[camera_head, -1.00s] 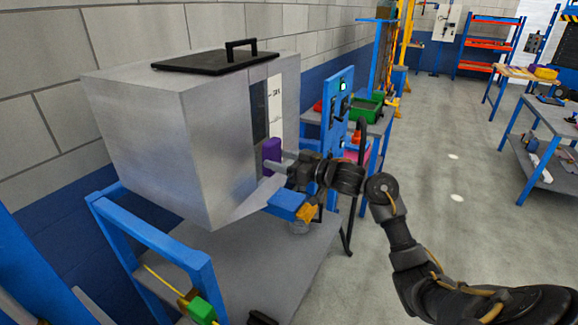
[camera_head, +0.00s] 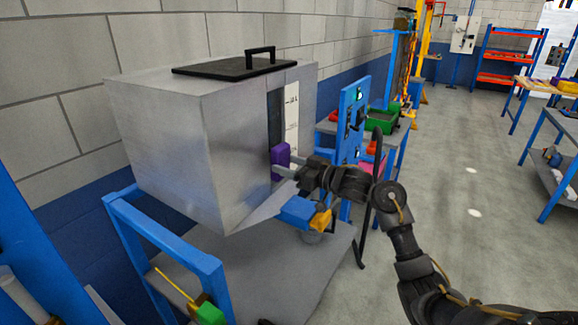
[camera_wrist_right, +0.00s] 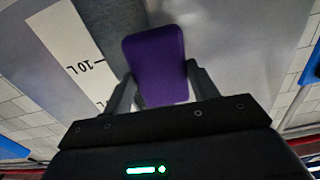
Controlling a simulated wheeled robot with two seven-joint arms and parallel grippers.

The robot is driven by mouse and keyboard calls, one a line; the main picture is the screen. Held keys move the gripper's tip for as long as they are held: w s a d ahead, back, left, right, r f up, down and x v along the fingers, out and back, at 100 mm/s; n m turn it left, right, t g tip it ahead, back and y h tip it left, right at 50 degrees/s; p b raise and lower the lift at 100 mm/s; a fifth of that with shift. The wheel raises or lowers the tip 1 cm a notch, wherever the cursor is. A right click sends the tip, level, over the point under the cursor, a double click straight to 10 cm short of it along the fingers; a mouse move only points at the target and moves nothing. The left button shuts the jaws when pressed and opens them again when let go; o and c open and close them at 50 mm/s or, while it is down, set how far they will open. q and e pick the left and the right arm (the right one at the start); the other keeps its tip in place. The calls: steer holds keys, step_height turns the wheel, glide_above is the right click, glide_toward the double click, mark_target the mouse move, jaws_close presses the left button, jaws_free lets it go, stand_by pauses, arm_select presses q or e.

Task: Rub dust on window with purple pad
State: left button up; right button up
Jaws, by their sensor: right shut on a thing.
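The purple pad (camera_head: 281,156) is in my right gripper (camera_head: 288,170), which is shut on it. In the right wrist view the pad (camera_wrist_right: 156,66) sits between the two fingers of the gripper (camera_wrist_right: 162,88). The pad is at the dark window (camera_head: 274,118) in the side of the grey box (camera_head: 165,150). I cannot tell whether it touches the glass. No dust can be made out. My left gripper is not in view.
A white level scale (camera_head: 292,115) runs beside the window. A black lid with a handle (camera_head: 235,66) lies on top of the box. Open floor lies at right.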

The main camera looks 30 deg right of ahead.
steer(key=shift+x, duration=1)
steer(key=d, duration=0.1)
steer(key=w+d, duration=0.2)
steer(key=shift+d, duration=0.25)
steer(key=shift+r, duration=0.1)
steer(key=shift+s+a+p, duration=0.3)
steer(key=shift+a+p, duration=0.25)
steer(key=shift+p, duration=0.1)
steer(key=shift+s+a+p, duration=0.25)
steer(key=shift+a+p, duration=0.25)
steer(key=shift+p, duration=0.1)
steer(key=shift+s+a+p, duration=0.35)
steer(key=shift+s+a, duration=0.1)
steer(key=shift+a, duration=0.35)
